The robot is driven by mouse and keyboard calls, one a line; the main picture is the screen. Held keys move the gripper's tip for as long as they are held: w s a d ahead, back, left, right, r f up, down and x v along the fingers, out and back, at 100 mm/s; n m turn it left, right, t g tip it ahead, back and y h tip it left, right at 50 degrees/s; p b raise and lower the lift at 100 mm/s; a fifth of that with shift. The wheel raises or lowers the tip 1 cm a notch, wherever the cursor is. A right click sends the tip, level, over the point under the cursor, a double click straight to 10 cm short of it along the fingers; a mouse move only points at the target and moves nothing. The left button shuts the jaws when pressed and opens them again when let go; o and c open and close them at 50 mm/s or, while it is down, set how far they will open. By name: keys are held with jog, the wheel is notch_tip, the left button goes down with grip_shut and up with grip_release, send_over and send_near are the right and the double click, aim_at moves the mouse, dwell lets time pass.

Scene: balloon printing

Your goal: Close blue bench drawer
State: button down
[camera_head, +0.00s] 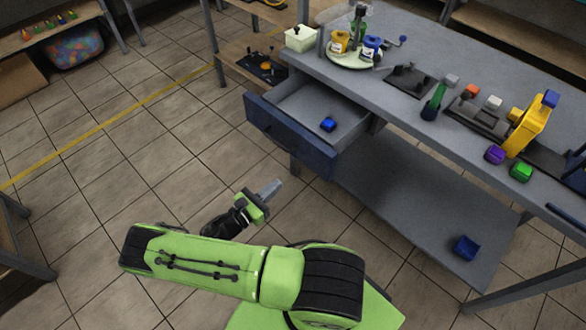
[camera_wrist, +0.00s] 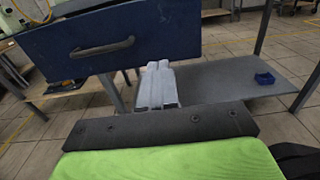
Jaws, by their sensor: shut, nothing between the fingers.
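The blue bench drawer (camera_head: 290,136) stands pulled out from under the left end of the grey workbench, with a small blue block (camera_head: 328,124) inside it. In the wrist view its blue front (camera_wrist: 150,38) fills the upper part, with a dark handle (camera_wrist: 101,47). My gripper (camera_head: 271,188) is in front of and below the drawer front, apart from it in the head view. Its fingers (camera_wrist: 158,84) are together and empty, pointing towards the drawer's lower edge. In the wrist view I cannot tell the exact gap to the front.
The workbench top (camera_head: 440,50) holds several coloured blocks, a yellow machine (camera_head: 530,122) and a round tray (camera_head: 353,56). A lower shelf (camera_head: 400,190) carries a blue bin (camera_head: 466,247). A wooden side table (camera_head: 240,55) stands behind. The tiled floor left of the drawer is clear.

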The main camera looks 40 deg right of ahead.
aim_at(310, 157)
jog(key=d+b, duration=0.1)
jog(key=d, duration=1.1)
jog(key=shift+w+d, duration=0.15)
jog(key=shift+d, duration=0.05)
